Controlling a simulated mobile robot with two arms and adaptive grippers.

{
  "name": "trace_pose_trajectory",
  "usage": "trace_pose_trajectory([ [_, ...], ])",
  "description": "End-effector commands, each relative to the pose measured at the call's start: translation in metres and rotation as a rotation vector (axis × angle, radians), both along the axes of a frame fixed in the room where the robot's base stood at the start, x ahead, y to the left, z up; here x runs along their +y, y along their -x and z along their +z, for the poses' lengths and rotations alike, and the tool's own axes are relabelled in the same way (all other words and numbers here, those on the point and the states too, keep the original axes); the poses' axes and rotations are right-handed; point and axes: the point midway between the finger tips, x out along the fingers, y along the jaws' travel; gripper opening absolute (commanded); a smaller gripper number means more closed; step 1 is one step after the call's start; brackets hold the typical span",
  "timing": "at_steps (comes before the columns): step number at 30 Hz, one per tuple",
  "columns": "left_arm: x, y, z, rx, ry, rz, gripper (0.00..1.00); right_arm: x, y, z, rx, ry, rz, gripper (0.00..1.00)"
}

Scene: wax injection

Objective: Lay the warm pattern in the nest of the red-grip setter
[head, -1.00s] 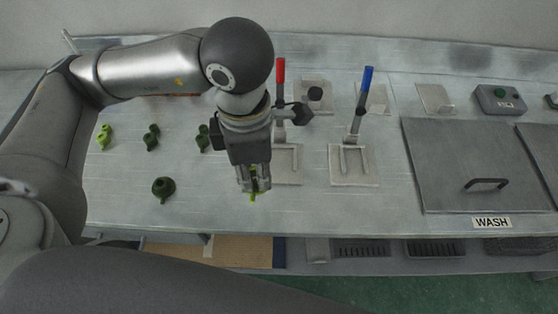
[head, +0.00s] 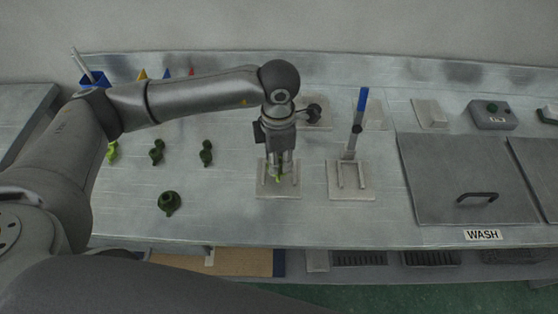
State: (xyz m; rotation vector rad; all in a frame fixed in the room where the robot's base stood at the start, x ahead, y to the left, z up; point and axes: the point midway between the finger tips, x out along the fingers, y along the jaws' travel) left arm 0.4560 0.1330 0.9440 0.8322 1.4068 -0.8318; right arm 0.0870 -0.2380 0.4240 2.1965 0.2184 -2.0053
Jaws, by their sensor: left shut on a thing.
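My left gripper (head: 280,172) is shut on a yellow-green pattern (head: 279,179), of which only a small part shows below the fingers. The gripper points down over the pale base plate of the left-hand setter (head: 264,190). I cannot tell whether the pattern touches the plate. This setter's handle is hidden behind my arm now; its grip showed red earlier. The blue-grip setter (head: 360,108) stands to the right with its handle raised and its nest empty. My right gripper is not in view.
Dark green patterns (head: 206,153) (head: 157,152) and a rounder one (head: 169,202) lie on the bench left of the gripper. A bright green pattern (head: 112,152) is by my arm. The WASH lid (head: 462,170) is at the right. The front bench is clear.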

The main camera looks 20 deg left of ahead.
Motion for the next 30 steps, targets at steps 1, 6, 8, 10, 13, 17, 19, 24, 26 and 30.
trace_pose_trajectory([
  [1,0.000,-0.001,-0.002,0.001,0.000,-0.001,0.08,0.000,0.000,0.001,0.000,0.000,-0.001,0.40],
  [6,0.001,-0.005,-0.018,0.006,-0.002,0.001,0.08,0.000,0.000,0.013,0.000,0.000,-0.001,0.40],
  [8,0.001,-0.005,-0.026,0.004,-0.001,0.000,0.08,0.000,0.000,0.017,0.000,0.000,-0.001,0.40],
  [10,0.001,-0.006,-0.034,0.003,-0.001,0.001,0.08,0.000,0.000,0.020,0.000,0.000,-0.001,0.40],
  [13,0.000,-0.006,-0.039,0.000,-0.001,0.000,0.08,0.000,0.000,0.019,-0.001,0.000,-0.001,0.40],
  [17,0.000,-0.006,-0.039,0.000,0.000,0.000,0.08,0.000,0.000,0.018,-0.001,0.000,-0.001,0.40],
  [19,0.000,-0.006,-0.039,0.000,0.000,0.000,0.08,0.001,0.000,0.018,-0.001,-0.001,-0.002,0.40],
  [24,0.000,-0.006,-0.042,0.000,0.000,0.000,0.29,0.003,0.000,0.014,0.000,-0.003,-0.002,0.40],
  [26,0.000,-0.006,-0.041,0.000,0.000,0.000,0.37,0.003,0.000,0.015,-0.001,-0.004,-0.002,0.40],
  [30,0.000,-0.006,-0.041,0.000,0.000,0.000,0.47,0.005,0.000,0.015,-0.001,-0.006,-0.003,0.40],
])
